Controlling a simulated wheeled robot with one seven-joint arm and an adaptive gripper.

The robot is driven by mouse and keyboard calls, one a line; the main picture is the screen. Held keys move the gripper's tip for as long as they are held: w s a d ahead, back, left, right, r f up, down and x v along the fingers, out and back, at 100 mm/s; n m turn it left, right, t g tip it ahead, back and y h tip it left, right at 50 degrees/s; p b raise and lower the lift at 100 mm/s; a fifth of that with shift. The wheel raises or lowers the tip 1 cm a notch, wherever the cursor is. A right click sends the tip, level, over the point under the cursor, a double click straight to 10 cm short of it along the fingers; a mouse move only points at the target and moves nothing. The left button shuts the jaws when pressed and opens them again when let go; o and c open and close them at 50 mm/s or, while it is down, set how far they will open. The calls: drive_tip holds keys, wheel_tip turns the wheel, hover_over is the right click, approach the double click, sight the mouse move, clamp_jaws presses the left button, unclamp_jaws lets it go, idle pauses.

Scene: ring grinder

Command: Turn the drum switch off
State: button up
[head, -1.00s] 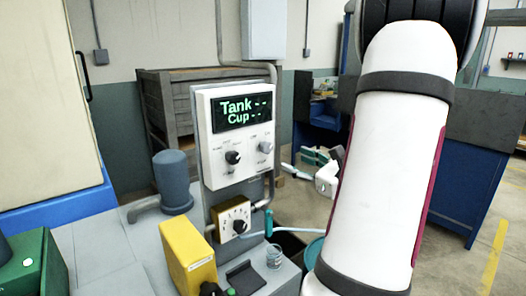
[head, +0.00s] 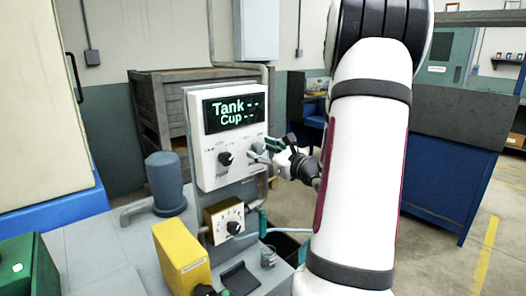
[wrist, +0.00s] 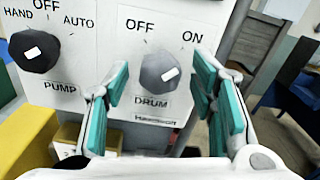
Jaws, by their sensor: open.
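The drum switch is a round grey knob (wrist: 157,72) above the DRUM label in the wrist view. Its white mark sits on the right side and tilts up toward ON. OFF is printed at its upper left and ON at its upper right. In the head view my gripper (head: 264,150) is at the right side of the white control panel (head: 208,175), largely covering the knob. My gripper (wrist: 158,105) is open, with teal finger pads to the left and right of the knob. Nothing is between the pads except the knob beyond; contact is not clear.
The black PUMP knob (wrist: 35,52) is left of the drum switch, and also shows in the head view (head: 225,158). Open floor lies to the right.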

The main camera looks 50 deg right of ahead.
drive_tip(key=c, duration=1.1)
drive_tip(key=shift+c, duration=0.2)
drive_tip(key=shift+n+b, duration=0.3)
drive_tip(key=shift+b, duration=0.3)
drive_tip(key=n+b, duration=0.1)
drive_tip(key=b, duration=0.2)
drive_tip(key=shift+w+f+n, duration=0.1)
drive_tip(key=shift+f+n, duration=0.05)
drive_tip(key=shift+n, duration=0.25)
drive_tip(key=n+b, duration=0.5)
drive_tip(key=b, duration=0.5)
drive_tip(key=shift+n, duration=0.3)
drive_tip(key=n+b, duration=0.5)
drive_tip(key=b, duration=0.5)
drive_tip(key=n+b, duration=0.3)
drive_tip(key=b, duration=0.2)
drive_tip(key=shift+n+b, duration=0.3)
drive_tip(key=shift+b, duration=0.1)
